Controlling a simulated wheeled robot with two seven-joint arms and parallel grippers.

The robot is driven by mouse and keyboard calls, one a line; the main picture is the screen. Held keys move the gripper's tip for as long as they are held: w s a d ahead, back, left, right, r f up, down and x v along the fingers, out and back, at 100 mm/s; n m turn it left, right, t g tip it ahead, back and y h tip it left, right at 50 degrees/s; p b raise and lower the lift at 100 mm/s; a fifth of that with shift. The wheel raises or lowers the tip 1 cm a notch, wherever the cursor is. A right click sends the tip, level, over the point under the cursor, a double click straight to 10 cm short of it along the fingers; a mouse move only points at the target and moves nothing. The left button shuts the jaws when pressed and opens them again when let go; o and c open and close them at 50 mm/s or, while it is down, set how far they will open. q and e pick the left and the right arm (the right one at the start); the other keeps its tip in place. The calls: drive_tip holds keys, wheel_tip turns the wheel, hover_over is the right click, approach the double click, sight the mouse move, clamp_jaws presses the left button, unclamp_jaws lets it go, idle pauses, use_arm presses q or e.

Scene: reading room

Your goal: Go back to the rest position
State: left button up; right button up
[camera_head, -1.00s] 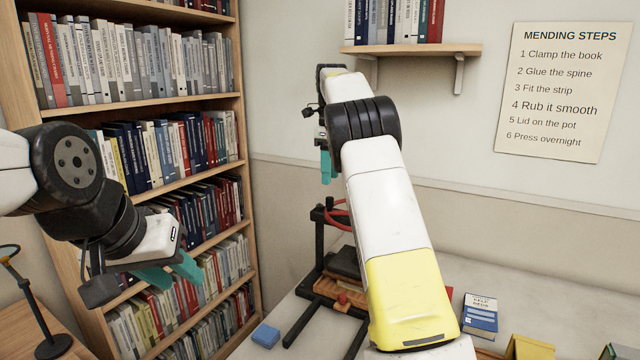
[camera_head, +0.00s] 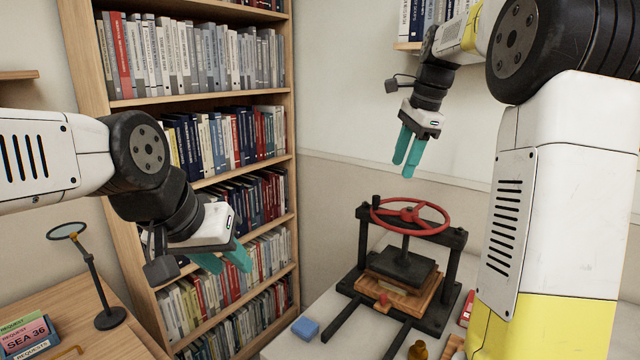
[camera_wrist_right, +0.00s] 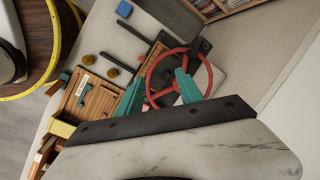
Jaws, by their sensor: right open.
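My left gripper (camera_head: 222,262) is in front of the bookshelf at the left of the head view. Its two teal fingers point down to the right with a gap between them and nothing visible in it. My right gripper (camera_head: 408,150) hangs in the air above and behind the press's red wheel in the head view, fingers pointing down. In the right wrist view its teal fingers (camera_wrist_right: 158,92) stand apart and empty, with the red wheel seen between and beyond them.
The book press (camera_head: 400,268) with its red handwheel (camera_head: 410,217) stands on the white table, holding a wooden board. A blue block (camera_head: 305,328) lies beside it. A tall bookshelf (camera_head: 190,100) stands behind. A magnifier stand (camera_head: 108,317) is on the wooden desk at left.

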drive_tip(key=s+a+f+n+t, duration=0.1)
drive_tip(key=s+f+n, duration=0.2)
drive_tip(key=s+n, duration=0.2)
drive_tip(key=s+a+f+n+t, duration=0.1)
drive_tip(key=s+n, duration=0.5)
drive_tip(key=s, duration=0.6)
drive_tip(key=s+a+f+n+t, duration=0.2)
drive_tip(key=s+a+f+n, duration=0.1)
drive_tip(key=s, duration=0.6)
drive_tip(key=shift+a+f+n, duration=0.2)
drive_tip(key=shift+f+n, duration=0.7)
drive_tip(key=shift+n, duration=0.4)
idle(4.1)
